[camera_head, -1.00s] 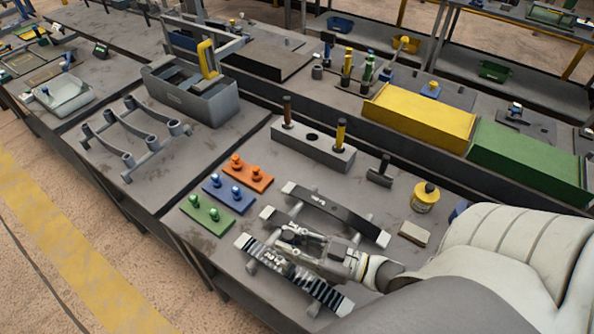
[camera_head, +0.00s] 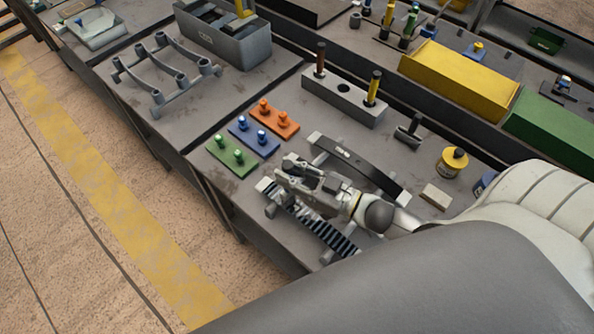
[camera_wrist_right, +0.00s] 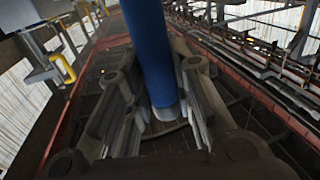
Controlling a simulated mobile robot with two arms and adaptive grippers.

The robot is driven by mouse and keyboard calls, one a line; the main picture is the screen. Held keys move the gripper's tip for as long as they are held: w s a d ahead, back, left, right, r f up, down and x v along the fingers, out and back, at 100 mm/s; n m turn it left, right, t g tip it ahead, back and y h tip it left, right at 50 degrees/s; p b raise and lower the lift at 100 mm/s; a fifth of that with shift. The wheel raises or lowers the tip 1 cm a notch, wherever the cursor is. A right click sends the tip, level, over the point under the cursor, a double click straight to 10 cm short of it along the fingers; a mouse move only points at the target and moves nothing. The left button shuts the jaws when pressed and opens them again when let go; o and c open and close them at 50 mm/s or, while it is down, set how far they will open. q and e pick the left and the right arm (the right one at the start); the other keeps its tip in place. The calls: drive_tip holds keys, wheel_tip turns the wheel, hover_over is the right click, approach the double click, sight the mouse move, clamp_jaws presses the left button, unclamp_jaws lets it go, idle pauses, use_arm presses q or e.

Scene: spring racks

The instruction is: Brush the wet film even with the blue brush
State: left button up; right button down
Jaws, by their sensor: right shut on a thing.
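My right gripper (camera_head: 284,172) is over the rack at the front of the bench, above the left part of a dark leaf strip (camera_head: 318,232) with pale stripes across it. In the right wrist view its fingers (camera_wrist_right: 158,108) are shut on the blue brush (camera_wrist_right: 150,50), of which a thick blue shaft shows. The brush tip is hidden, so I cannot tell whether it touches the strip. A plain dark leaf strip (camera_head: 365,168) lies behind, with a small pale mark near its left end. My left gripper is not in view.
A grey holder block (camera_head: 328,96) carries a brown-handled and a yellow-handled tool with an empty hole between. Green (camera_head: 231,156), blue (camera_head: 254,137) and orange (camera_head: 274,120) pegged plates lie left. A yellow tin (camera_head: 452,162) and pale block (camera_head: 436,196) stand right.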

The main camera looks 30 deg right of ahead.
drive_tip(key=w+a+f+b, duration=0.1)
drive_tip(key=w+a+b, duration=0.1)
drive_tip(key=w, duration=0.7)
drive_tip(key=shift+a+f, duration=0.2)
drive_tip(key=shift+a, duration=0.5)
drive_tip(key=shift+w+r, duration=0.1)
drive_tip(key=shift+r+p, duration=1.3)
drive_tip(key=shift+r, duration=1.75)
